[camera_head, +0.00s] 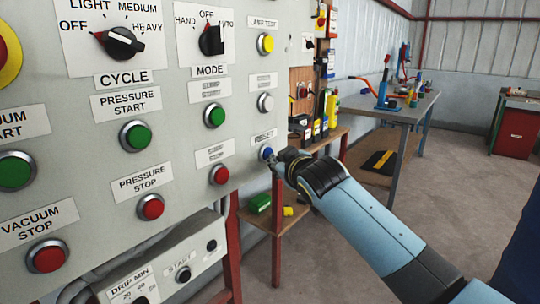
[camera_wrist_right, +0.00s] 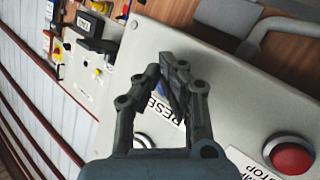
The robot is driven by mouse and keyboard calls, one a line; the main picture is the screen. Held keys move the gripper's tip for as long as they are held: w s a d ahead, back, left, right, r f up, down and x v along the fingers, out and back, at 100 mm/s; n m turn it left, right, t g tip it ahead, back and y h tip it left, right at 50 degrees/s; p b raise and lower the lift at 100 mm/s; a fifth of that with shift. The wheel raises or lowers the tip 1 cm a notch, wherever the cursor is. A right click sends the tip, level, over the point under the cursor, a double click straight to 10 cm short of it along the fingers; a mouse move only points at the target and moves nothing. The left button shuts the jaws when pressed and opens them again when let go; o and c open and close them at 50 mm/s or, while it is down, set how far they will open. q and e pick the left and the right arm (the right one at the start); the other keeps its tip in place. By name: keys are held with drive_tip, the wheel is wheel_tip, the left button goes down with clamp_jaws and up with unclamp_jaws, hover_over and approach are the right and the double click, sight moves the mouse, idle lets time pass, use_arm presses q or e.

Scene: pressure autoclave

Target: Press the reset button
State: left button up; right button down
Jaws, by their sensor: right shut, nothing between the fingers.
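The blue reset button (camera_head: 266,153) sits near the right edge of the grey control panel (camera_head: 245,100) in the head view. My right gripper (camera_head: 274,161) is right beside it, at its lower right, and partly overlaps it. I cannot tell whether it touches the button. In the wrist view the right gripper (camera_wrist_right: 163,68) is shut and empty, its fingertips over the panel. The label starting "RESE" (camera_wrist_right: 170,108) shows behind the fingers. A metal button ring (camera_wrist_right: 143,141) shows partly between them; the rest is hidden. My left gripper is not in view.
A red button (camera_head: 219,175), a white button (camera_head: 265,103) and a green button (camera_head: 214,115) are close by on the panel. A metal workbench (camera_head: 360,104) with tools stands behind at the right. The floor (camera_head: 330,245) is open in front of it.

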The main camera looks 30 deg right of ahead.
drive_tip(key=shift+w+a, duration=0.1)
drive_tip(key=shift+w, duration=0.1)
drive_tip(key=shift+r, duration=0.1)
idle(0.4)
drive_tip(key=shift+s+d+p, duration=0.35)
drive_tip(key=shift+s+p, duration=0.2)
drive_tip(key=shift+s, duration=0.25)
drive_tip(key=s, duration=0.1)
drive_tip(key=s+d+p, duration=0.1)
drive_tip(key=s, duration=0.1)
drive_tip(key=s+d+p, duration=0.1)
drive_tip(key=shift+s, duration=0.35)
idle(0.5)
